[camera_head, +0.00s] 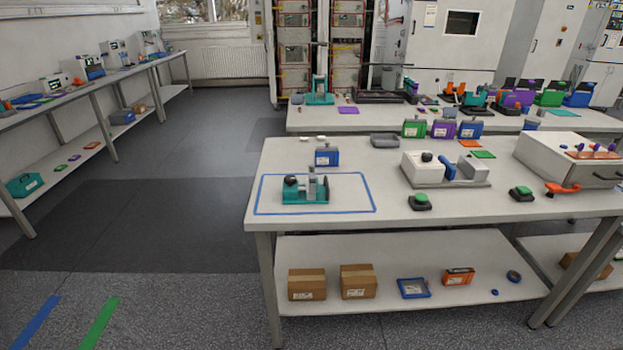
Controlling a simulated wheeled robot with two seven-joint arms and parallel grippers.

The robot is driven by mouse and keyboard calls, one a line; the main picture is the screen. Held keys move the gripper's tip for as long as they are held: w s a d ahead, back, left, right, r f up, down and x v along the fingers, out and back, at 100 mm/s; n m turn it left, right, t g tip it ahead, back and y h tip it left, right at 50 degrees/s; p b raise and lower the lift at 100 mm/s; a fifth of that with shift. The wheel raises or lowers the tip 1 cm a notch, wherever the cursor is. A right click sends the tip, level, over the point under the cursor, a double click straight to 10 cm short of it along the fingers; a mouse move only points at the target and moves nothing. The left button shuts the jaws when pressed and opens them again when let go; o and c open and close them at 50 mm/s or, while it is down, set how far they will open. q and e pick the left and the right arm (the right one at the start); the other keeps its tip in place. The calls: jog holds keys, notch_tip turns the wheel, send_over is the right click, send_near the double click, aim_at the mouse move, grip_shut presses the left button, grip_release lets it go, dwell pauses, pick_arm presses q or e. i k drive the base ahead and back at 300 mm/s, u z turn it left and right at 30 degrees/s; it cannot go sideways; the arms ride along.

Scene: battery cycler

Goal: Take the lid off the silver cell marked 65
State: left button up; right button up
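I cannot make out a silver cell marked 65; any markings are too small to read from here. A teal fixture (305,192) with a dark round knob and a grey upright part stands inside a blue taped outline (372,197) on the near table (420,222). A blue block-shaped holder (327,158) with a white label and a grey top stands just behind it. Whether either one holds a cell, I cannot tell. Neither of my grippers shows in the head view.
A white and grey device (445,169) stands mid-table, with green buttons (420,202) in front and a large white box (568,158) to the right. Green, purple and blue holders (443,129) line the back. Open floor (130,222) lies left of the table.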

aim_at(312, 169)
jog(key=k, duration=0.65)
jog(key=z, duration=0.55)
jog(key=i, duration=0.85)
jog(key=z, duration=0.45)
jog(key=i, duration=1.1)
jog(key=u, duration=0.35)
